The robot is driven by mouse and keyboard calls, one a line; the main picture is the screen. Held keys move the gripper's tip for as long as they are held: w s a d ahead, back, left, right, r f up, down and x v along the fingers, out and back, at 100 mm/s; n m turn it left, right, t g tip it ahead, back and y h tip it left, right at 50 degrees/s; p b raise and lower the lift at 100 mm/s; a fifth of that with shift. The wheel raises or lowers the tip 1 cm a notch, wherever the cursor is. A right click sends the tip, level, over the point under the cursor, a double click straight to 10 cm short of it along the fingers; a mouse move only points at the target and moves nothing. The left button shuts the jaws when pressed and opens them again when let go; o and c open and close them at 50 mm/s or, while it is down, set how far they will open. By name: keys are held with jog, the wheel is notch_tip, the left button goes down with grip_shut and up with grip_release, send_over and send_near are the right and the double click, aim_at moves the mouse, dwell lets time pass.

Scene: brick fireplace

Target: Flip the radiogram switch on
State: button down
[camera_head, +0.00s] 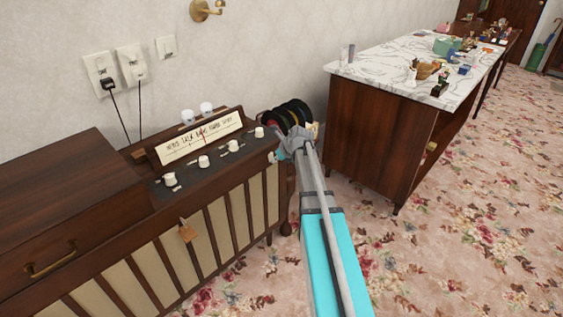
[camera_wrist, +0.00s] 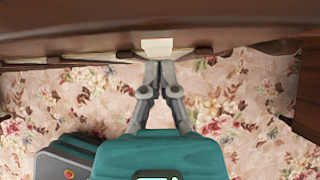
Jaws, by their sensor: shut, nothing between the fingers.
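The radiogram (camera_head: 235,200) is a dark wooden cabinet with slatted cream front panels, at the left in the head view. Its top carries a lettered dial (camera_head: 200,138) and several pale knobs (camera_head: 204,161) with small levers between them. I cannot tell which of these is the switch. My gripper is by the cabinet's right end, mostly hidden by my arm in the head view. In the wrist view my gripper (camera_wrist: 158,66) is shut and empty, its tips close under a small pale block (camera_wrist: 156,46) at a dark wooden edge (camera_wrist: 90,48). Contact is unclear.
A rack of dark discs (camera_head: 292,113) stands behind my arm. A marble-topped counter (camera_head: 400,65) is at the right. Plugs and cords (camera_head: 110,84) hang on the wall behind the radiogram. Floral carpet (camera_head: 470,200) is open at the right.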

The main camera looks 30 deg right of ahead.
jog(key=shift+w, duration=0.1)
dwell(0.3)
dwell(0.4)
jog(key=shift+r+p, duration=0.7)
jog(key=shift+r, duration=0.05)
dwell(0.4)
